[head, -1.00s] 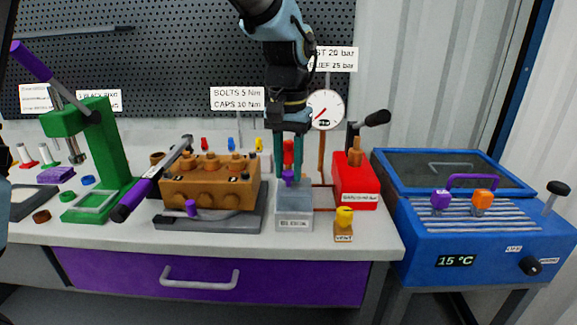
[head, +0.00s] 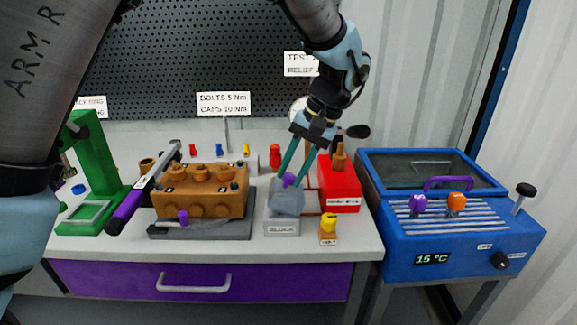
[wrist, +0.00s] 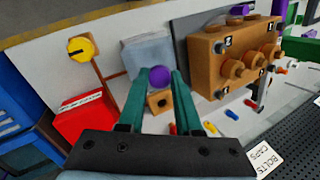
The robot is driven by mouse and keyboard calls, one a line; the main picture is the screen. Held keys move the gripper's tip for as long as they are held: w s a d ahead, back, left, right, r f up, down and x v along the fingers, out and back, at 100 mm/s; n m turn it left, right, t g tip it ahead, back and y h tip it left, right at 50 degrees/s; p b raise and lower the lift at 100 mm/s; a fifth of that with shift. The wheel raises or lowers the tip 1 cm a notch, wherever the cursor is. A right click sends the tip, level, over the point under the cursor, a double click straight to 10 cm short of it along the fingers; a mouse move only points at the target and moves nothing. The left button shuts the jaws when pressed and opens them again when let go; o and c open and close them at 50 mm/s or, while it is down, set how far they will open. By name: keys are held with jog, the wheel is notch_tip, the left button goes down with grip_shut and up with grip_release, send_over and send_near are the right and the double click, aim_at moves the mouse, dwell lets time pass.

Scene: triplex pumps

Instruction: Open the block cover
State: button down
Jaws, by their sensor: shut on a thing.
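The block cover (head: 286,199) is a translucent blue-grey lid with a purple knob (head: 288,180). It is tilted above the grey box labelled BLOCK (head: 281,228). My gripper (head: 288,181) is shut on the knob from above, its green fingers leaning. In the wrist view, my gripper (wrist: 159,80) has the purple knob (wrist: 159,77) between its fingertips, and the pale cover (wrist: 147,49) shows beyond it. A small brown block with a dark hole (wrist: 158,102) shows between the fingers; I cannot tell if it sits in the box. The box's inside is hidden in the head view.
A brown pump body (head: 203,190) stands left of the box on a grey base. A red unit (head: 340,186) stands close on the right. A yellow-topped valve (head: 328,229) is near the front right. A blue cooler (head: 440,225) stands further right.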

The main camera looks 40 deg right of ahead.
jog(key=c, duration=0.6)
grip_release()
jog(key=b+v, duration=0.1)
jog(key=v, duration=0.9)
jog(key=shift+r+b, duration=0.4)
